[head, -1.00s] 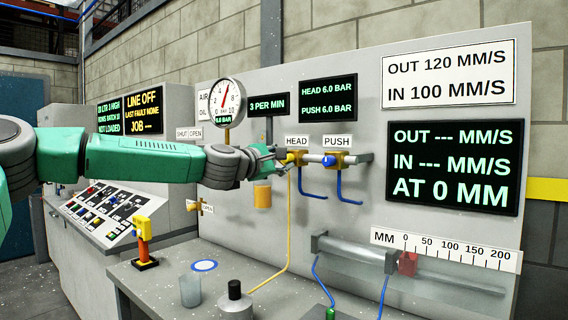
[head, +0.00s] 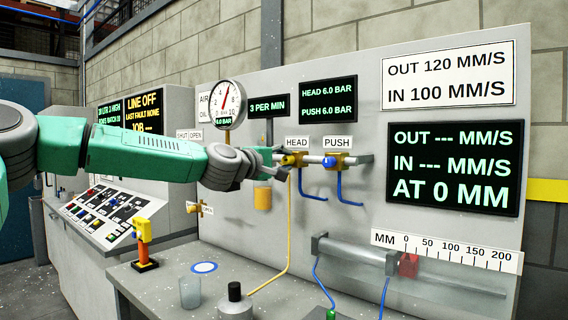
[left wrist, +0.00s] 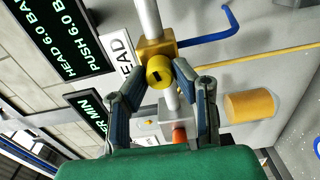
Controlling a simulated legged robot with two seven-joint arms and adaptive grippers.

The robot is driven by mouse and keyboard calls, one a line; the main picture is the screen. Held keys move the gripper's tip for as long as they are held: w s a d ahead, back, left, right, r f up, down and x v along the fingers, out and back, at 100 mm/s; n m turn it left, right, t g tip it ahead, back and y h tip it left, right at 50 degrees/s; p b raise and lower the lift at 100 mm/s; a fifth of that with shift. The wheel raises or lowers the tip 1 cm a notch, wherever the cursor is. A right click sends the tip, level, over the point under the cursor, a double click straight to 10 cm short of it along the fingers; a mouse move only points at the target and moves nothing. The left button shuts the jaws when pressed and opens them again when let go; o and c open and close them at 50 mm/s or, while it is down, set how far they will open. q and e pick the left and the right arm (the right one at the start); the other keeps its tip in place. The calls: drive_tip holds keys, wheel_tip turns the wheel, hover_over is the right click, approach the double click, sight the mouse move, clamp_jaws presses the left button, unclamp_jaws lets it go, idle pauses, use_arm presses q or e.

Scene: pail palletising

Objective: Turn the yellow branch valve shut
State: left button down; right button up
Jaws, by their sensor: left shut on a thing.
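A yellow round knob with a dark slot (left wrist: 159,72) sits on the brass-coloured block under the HEAD sign (head: 297,142). My left gripper (head: 280,163) reaches it from the left, and in the left wrist view its two fingers (left wrist: 160,84) are closed on the knob from both sides. In the head view the fingers partly hide the knob. A second block with a blue knob (head: 329,161) stands to the right under the PUSH sign. My right gripper is not in view.
A pressure gauge (head: 225,103) and a hanging orange cup (head: 263,197) are close to my left wrist. A small tap (head: 194,208) is on the panel lower left.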

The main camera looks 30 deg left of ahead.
use_arm(q)
drive_tip(key=shift+d+f, duration=0.15)
drive_tip(key=shift+f, duration=0.35)
drive_tip(key=c, duration=1.3)
unclamp_jaws()
drive_tip(key=shift+r, duration=0.2)
drive_tip(key=shift+s+a+f, duration=0.1)
drive_tip(key=shift+s+a, duration=0.1)
drive_tip(key=shift+s, duration=1.65)
drive_tip(key=shift+s+a, duration=0.2)
drive_tip(key=shift+s, duration=1.6)
